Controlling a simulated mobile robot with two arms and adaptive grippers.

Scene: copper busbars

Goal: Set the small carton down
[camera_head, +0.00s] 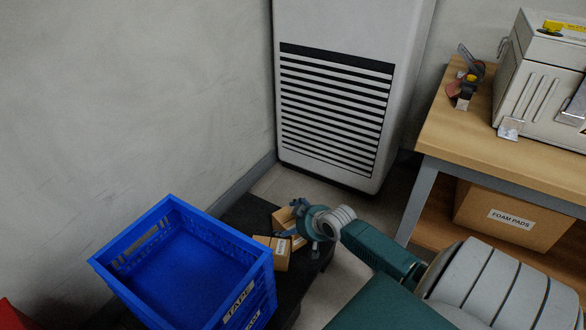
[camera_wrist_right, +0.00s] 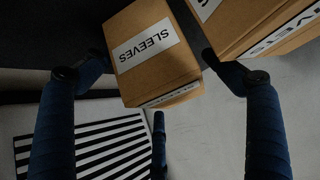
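A small brown carton labelled SLEEVES (camera_wrist_right: 152,55) lies between the spread fingers of my right gripper (camera_wrist_right: 143,72) in the right wrist view. A gap shows between the left finger and the carton; the right fingertip is close to its other side, and I cannot tell whether it touches. In the head view the right gripper (camera_head: 290,222) is low over the small cartons (camera_head: 279,254) on a black surface (camera_head: 248,213), and partly hides them. My left gripper is out of view.
A blue crate (camera_head: 187,262) stands left of the cartons. A white slatted unit (camera_head: 335,117) stands behind. A wooden bench (camera_head: 447,137) with a FOAM PADS box (camera_head: 510,216) below is on the right.

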